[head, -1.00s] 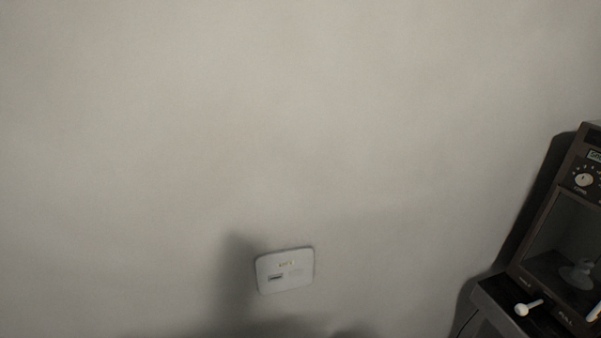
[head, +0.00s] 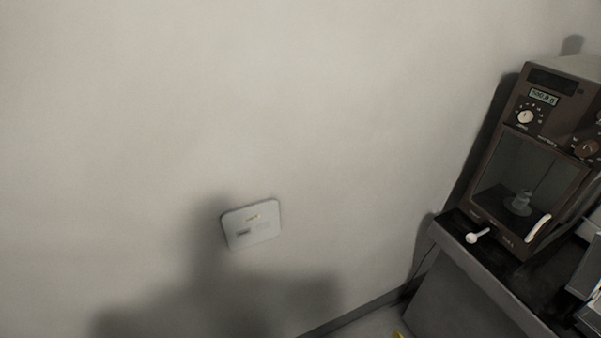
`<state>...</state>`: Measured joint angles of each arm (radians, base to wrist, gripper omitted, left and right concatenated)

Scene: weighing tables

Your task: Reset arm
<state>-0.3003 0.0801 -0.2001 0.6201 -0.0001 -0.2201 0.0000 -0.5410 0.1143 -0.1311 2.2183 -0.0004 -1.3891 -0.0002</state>
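Neither of my grippers and neither of my arms shows in the head view. A dark, blurred shadow lies low on the wall, but it does not show the state of any gripper.
A pale wall (head: 330,110) fills most of the view, with a small white panel (head: 251,225) on it. At the right, a brown weighing device (head: 535,150) with dials and a glass window stands on a dark-topped grey table (head: 450,290). A white spoon-like item (head: 477,236) lies beside it. Some floor shows at the bottom.

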